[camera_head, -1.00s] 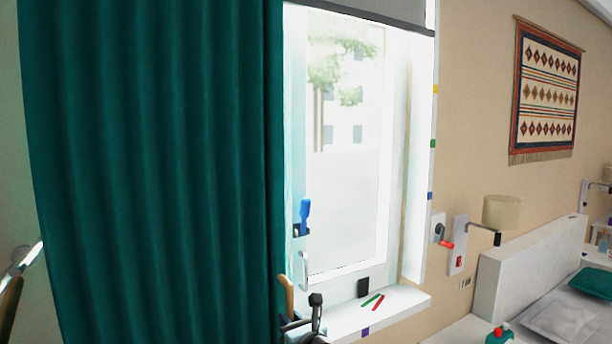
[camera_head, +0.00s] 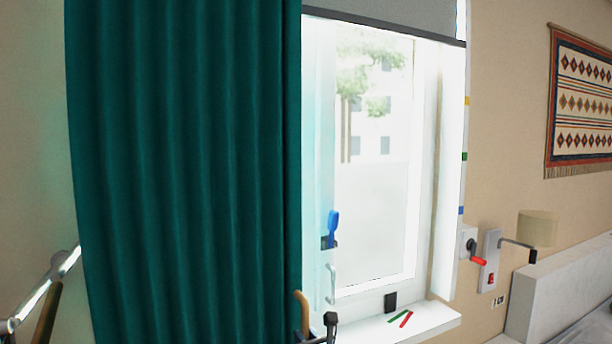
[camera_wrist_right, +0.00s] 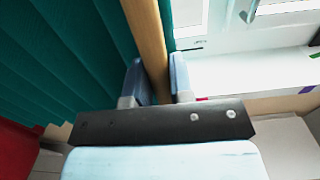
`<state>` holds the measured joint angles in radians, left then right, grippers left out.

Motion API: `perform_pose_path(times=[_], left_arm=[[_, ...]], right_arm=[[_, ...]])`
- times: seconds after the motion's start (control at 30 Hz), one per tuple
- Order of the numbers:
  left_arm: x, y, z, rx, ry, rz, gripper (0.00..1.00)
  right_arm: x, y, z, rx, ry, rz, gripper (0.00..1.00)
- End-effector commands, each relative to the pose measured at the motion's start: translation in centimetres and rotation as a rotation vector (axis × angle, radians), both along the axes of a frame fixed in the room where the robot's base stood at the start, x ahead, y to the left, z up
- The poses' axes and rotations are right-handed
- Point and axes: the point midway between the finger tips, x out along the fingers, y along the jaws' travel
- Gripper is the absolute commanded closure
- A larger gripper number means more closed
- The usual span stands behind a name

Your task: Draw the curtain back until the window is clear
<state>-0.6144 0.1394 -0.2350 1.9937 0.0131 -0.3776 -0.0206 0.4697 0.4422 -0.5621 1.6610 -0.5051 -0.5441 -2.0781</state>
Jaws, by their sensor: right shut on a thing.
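The dark green curtain (camera_head: 185,170) hangs in folds in the head view, over the left side of the window. The window (camera_head: 372,200) is uncovered to the right of the curtain's edge. A light wooden rod (camera_head: 303,312) hangs at that edge and shows larger in the wrist view (camera_wrist_right: 148,40). My right gripper (camera_head: 325,333) is low at the curtain's edge. In the wrist view its fingers (camera_wrist_right: 158,82) stand on both sides of the rod, shut on it. The rod's upper part is out of the wrist view. My left gripper is not in view.
A grey blind (camera_head: 385,17) covers the window top. A blue-handled thing (camera_head: 332,226) and a white handle (camera_head: 331,284) are on the frame near the curtain. Red and green sticks (camera_head: 402,319) lie on the sill.

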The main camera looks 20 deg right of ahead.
Motion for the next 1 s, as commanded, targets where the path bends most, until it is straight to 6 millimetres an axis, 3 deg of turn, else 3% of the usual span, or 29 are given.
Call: perform_pose_path(times=[0.53,1.0], left_arm=[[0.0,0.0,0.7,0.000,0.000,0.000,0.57],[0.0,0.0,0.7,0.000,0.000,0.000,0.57]], right_arm=[[-0.4,4.8,-0.1,0.001,0.002,0.001,0.92],[-0.4,5.2,-0.1,0.000,0.002,0.000,0.92]])
